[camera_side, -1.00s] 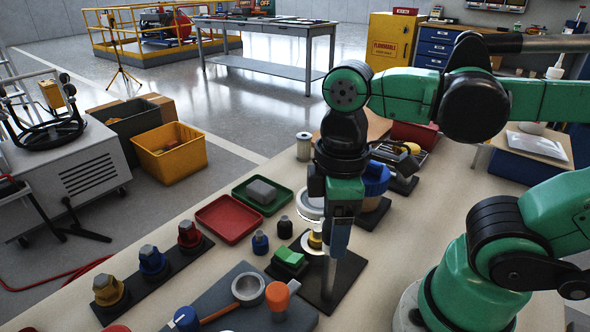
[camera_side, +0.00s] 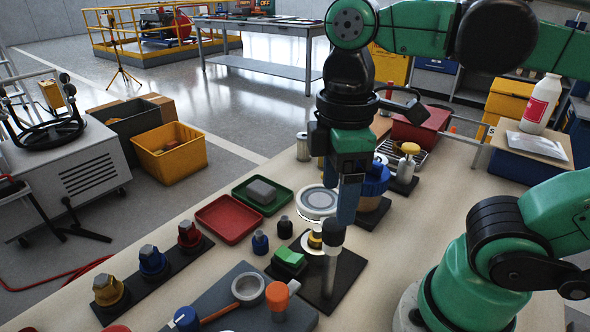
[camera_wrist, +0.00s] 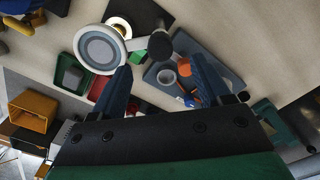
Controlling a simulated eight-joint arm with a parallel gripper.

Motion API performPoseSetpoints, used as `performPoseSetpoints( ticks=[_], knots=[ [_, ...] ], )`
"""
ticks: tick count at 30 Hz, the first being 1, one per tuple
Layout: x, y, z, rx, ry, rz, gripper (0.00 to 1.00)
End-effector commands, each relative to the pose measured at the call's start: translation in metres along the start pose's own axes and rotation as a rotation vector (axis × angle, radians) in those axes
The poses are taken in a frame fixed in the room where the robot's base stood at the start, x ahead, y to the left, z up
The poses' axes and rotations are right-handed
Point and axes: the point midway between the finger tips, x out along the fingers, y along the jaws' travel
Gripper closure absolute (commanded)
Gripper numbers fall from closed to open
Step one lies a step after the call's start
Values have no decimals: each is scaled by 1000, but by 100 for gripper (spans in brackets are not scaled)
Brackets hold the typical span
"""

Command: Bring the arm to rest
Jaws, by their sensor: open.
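My green and black arm reaches over the bench, and my gripper (camera_side: 345,212) points down with its blue-grey fingers. In the wrist view my gripper (camera_wrist: 161,72) shows two fingers spread apart with nothing held between them. Below the fingers in the side view stands a pale post with a dark top (camera_side: 331,236) on a black plate (camera_side: 345,270). A pale round disc (camera_side: 316,202) is behind it. In the wrist view the disc (camera_wrist: 98,50) and the dark knob (camera_wrist: 160,46) lie beyond the fingertips. The gap between fingers and dark top is hard to judge.
A red tray (camera_side: 228,219) and a green tray (camera_side: 277,203) lie left of my gripper. A blue can (camera_side: 374,181) stands close behind it. An orange-topped piece (camera_side: 278,296) stands in front, on a grey board (camera_side: 228,290). Bare bench lies to the front right.

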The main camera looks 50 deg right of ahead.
Motion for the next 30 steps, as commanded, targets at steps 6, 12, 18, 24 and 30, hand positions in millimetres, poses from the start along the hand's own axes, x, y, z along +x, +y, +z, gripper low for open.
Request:
performPoseSetpoints(
  ticks=[6,12,18,24,30],
  knots=[
    [34,0,0,1,1,0,30],
    [53,0,0,94,1,0,30],
    [53,0,0,367,1,0,30],
    [53,0,0,638,1,0,30],
    [53,0,0,907,1,0,30]
  ],
)
